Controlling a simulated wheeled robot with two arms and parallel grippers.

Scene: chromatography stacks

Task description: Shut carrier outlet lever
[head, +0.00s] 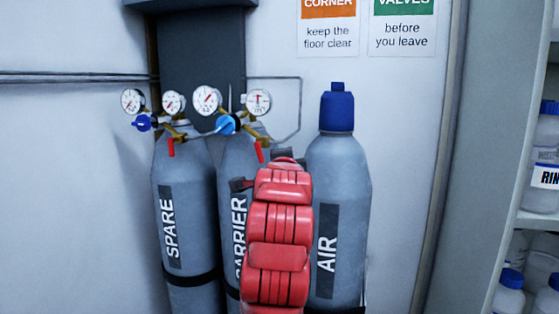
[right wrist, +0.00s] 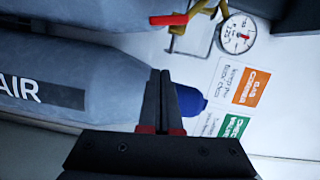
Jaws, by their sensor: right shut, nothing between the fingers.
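The carrier cylinder (head: 229,165) stands between the spare and air cylinders in the head view. Its red outlet lever (head: 260,151) hangs downward, slightly tilted, below the right-hand gauge. The lever also shows in the right wrist view (right wrist: 168,19) at the top, beside a brass fitting. My right gripper (head: 284,152) is mostly hidden behind my red arm, just right of the lever. In the right wrist view its dark fingers (right wrist: 160,88) are together and empty, apart from the lever in the picture. My left gripper is not in view.
The air cylinder (head: 339,175) with a blue cap (head: 337,108) stands close on the right. The spare cylinder (head: 184,205) stands on the left with its own red lever (head: 171,147). Gauges and thin pipes crowd the cylinder tops. A shelf (head: 537,220) with bottles is far right.

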